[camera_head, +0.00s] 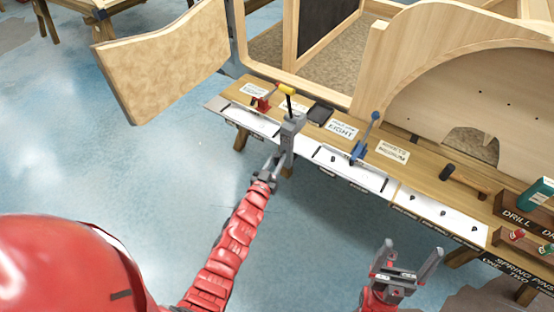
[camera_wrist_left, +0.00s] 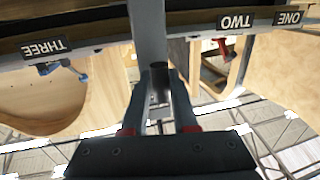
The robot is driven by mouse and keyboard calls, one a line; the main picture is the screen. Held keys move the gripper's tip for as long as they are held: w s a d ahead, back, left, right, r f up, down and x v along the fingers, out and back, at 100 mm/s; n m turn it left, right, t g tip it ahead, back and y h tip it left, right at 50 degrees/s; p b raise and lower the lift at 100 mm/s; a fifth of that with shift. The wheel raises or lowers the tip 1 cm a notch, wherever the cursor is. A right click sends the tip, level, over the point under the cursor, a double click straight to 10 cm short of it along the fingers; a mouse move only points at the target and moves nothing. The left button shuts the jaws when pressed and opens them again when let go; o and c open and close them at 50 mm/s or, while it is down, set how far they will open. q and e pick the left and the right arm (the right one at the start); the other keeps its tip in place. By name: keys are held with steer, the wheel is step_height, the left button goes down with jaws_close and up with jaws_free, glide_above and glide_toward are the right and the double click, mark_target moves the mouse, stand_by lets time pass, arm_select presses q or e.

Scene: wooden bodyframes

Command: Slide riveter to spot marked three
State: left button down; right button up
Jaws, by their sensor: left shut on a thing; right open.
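The grey riveter with a yellow-tipped handle (camera_head: 291,130) stands upright at the front edge of the workbench, between a red tool and a blue tool. My left gripper (camera_head: 281,163) is shut on its grey body, which also shows in the left wrist view (camera_wrist_left: 148,30). The left wrist view is upside down. It shows the label THREE (camera_wrist_left: 46,49) on the bench edge, below the blue tool, and the label TWO (camera_wrist_left: 236,22) on the other side of the riveter. My right gripper (camera_head: 405,262) is open and empty, in front of the bench.
The red tool (camera_head: 262,103) and blue tool (camera_head: 365,140) stand on the bench (camera_head: 425,172). The label ONE (camera_wrist_left: 288,18) is beyond TWO. Wooden frames rise behind.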

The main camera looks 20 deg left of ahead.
stand_by(0.4)
arm_select(q)
steer(key=shift+d+f, duration=0.1)
steer(key=shift+d, duration=0.15)
steer(key=s+d+b, duration=0.2)
steer(key=d+b, duration=0.2)
steer(key=d, duration=0.3)
steer(key=s+d+b, duration=0.2)
steer(key=d+b, duration=0.2)
steer(key=d, duration=0.2)
steer(key=shift+s+d, duration=0.35)
steer(key=shift+d, duration=0.05)
steer(key=c, duration=0.7)
jaws_free()
